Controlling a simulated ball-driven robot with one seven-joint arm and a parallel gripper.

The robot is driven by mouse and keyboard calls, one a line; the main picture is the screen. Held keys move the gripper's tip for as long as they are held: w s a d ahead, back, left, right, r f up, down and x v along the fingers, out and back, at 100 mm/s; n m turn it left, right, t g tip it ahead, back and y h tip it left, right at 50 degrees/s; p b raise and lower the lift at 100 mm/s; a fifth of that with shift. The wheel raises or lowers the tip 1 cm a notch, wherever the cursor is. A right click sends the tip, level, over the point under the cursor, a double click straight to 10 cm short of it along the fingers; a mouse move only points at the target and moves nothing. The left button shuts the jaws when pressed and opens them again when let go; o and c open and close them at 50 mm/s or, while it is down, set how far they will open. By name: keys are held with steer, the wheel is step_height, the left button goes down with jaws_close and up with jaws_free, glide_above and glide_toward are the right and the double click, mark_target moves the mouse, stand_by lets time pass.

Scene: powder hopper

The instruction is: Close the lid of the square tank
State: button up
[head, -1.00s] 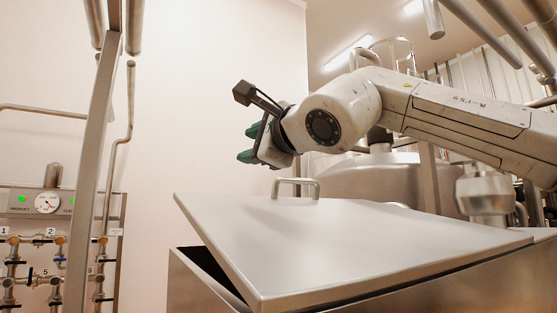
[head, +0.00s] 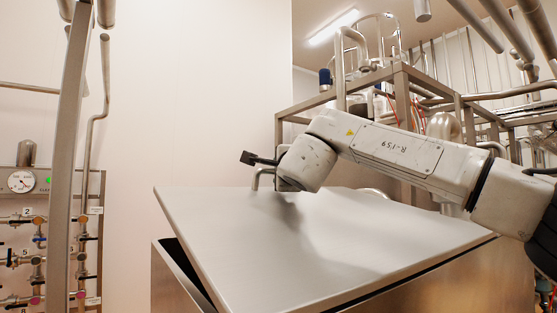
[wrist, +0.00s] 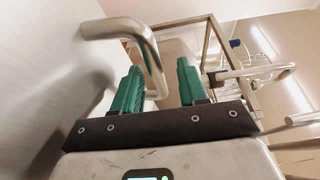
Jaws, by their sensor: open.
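The square tank (head: 440,287) is a steel box whose flat metal lid (head: 300,255) is tilted. The lid's left edge is raised, with a dark gap between it and the tank rim. A bent-bar handle (head: 257,178) stands at the lid's far edge, partly hidden behind my wrist. In the wrist view the handle (wrist: 148,50) runs into the space between the green fingers of my gripper (wrist: 161,66). The gripper is open around the bar; contact with it cannot be told.
A panel with a gauge and several valves (head: 37,225) is on the left wall, behind an upright metal post (head: 70,150). A steel frame with pipes (head: 402,95) stands behind the tank. Overhead pipes (head: 500,40) cross the upper right.

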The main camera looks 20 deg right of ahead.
steer(key=shift+w+d+p, duration=0.1)
steer(key=shift+w+p, duration=0.25)
steer(key=shift+w, duration=0.6)
steer(key=shift+c, duration=0.4)
steer(key=c, duration=0.6)
steer(key=shift+r, duration=0.15)
jaws_close()
steer(key=shift+r, duration=0.1)
